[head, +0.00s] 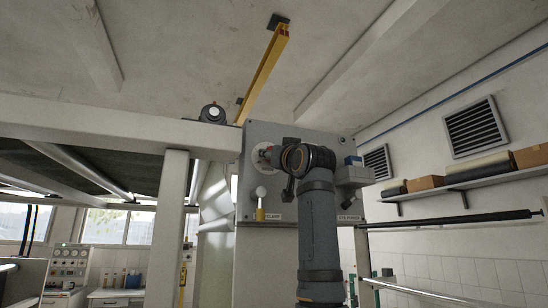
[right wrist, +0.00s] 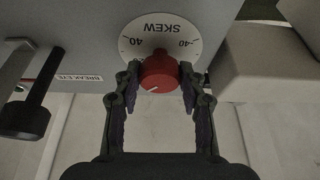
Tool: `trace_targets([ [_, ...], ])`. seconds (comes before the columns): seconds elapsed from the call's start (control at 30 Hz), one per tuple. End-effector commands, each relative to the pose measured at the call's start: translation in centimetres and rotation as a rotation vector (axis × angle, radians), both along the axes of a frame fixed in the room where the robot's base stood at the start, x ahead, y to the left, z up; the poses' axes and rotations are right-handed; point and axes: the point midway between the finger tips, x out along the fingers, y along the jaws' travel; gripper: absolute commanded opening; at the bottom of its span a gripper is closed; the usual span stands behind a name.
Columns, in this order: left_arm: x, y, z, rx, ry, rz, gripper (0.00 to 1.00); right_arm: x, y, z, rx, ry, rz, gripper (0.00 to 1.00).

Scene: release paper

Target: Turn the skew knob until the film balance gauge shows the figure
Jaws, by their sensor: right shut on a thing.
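The red skew knob (right wrist: 158,75) sits on a white dial (right wrist: 158,32) marked SKEW, with 40 and -40, upside down in the right wrist view. A white mark on the knob points down and left there. My right gripper (right wrist: 159,82) is shut on the knob, a finger on each side. In the head view the dial (head: 258,153) is partly hidden behind my right gripper (head: 272,153). A small round dark-rimmed instrument (head: 212,113) on the beam may be the film balance gauge; its reading is too small to tell. My left gripper is not in view.
The grey panel (head: 285,212) carries a white-knobbed clamp lever (head: 261,192) below the dial and a grey box (head: 354,175) at its right. In the right wrist view a black cylindrical fitting (right wrist: 27,117) is at left and a pale block (right wrist: 262,70) at right.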

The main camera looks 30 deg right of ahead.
Motion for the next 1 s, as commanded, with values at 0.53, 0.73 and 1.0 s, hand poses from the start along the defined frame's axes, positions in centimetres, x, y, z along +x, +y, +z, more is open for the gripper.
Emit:
trace_targets([
  [0.53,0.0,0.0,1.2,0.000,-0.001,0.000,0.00,0.3,0.4,0.0,0.488,-0.111,0.000,0.09],
  [0.73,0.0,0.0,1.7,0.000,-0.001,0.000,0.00,0.3,0.4,0.0,0.628,-0.143,0.000,0.09],
  [1.0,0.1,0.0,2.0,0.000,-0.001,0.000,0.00,0.3,0.4,0.0,0.746,-0.173,0.000,0.09],
])
